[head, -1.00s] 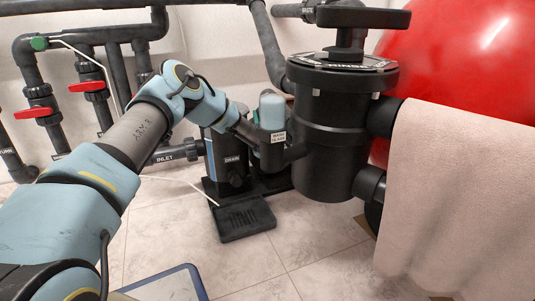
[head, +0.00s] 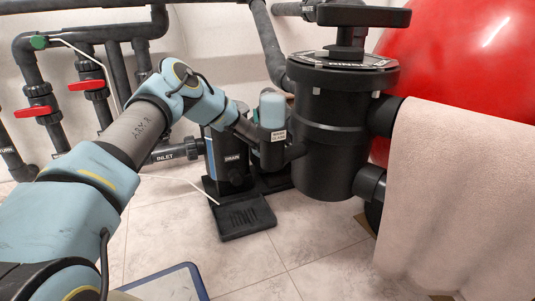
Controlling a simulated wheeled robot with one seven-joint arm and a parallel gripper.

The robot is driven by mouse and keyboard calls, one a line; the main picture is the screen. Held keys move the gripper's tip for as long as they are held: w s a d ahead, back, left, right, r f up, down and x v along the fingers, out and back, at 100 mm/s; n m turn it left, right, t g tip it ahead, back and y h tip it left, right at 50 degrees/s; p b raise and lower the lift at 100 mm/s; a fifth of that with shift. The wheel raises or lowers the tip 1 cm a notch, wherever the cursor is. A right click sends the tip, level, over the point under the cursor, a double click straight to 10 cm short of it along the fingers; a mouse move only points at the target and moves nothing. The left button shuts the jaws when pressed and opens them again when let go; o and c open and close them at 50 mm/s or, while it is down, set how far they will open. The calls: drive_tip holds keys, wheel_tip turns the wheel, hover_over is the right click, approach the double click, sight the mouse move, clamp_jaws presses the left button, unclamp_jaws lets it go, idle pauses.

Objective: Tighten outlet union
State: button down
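My arm reaches from the lower left to the pump. My gripper (head: 288,153) is at its end, dark against the black filter valve body, and sits between the pump and that body. Its fingers blend into the dark parts, so I cannot tell whether they are open or shut or touch anything. I cannot make out an outlet union; it may be hidden behind my wrist and gripper. The pump (head: 231,172), with a DRAIN label, stands on a black base. A pipe fitting marked INLET (head: 172,154) joins it from the left.
The large black multiport valve (head: 330,130) stands just right of my gripper. A pink towel (head: 455,200) hangs at the right before a red tank (head: 465,50). Red-handled valves (head: 87,85) line the left wall. A blue-rimmed tray (head: 196,278) lies in front. Tiled floor (head: 290,245) is clear.

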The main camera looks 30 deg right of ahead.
unclamp_jaws()
drive_tip(key=shift+r+h, duration=0.1)
drive_tip(key=shift+h, duration=0.4)
drive_tip(key=shift+p+v, duration=1.45)
drive_tip(key=shift+v, duration=1.55)
drive_tip(key=p+v, duration=0.5)
drive_tip(key=v, duration=0.6)
